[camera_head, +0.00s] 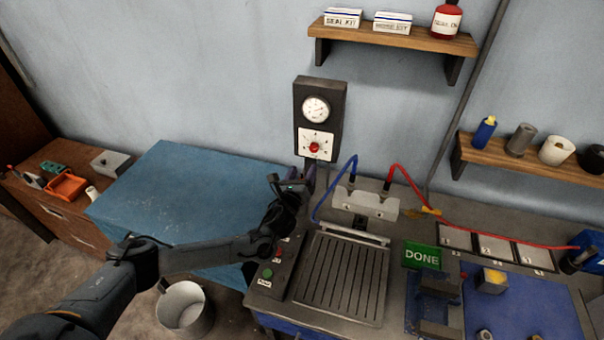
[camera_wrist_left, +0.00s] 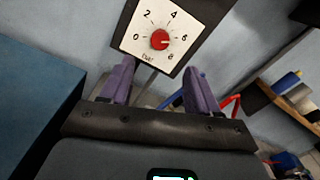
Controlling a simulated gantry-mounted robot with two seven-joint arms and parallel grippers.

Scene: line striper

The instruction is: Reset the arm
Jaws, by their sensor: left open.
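My left arm reaches in from the left in the head view. Its gripper (camera_head: 296,182) is just below the gauge panel on the wall. In the left wrist view the two purple fingers (camera_wrist_left: 158,85) are spread apart with nothing between them. A red knob (camera_wrist_left: 160,39) on a white dial plate marked 0 to 8 sits beyond the fingertips, and they do not touch it. The red knob also shows in the head view (camera_head: 314,147), below a round gauge (camera_head: 316,109). My right gripper is not in view.
A workbench with a slotted plate (camera_head: 342,278), a green DONE sign (camera_head: 422,256) and a blue mat (camera_head: 522,305) lies right of the arm. Blue and red hoses (camera_head: 458,226) run over it. A blue cabinet (camera_head: 185,195) and a bucket (camera_head: 183,308) are left. Wall shelves (camera_head: 395,38) hang above.

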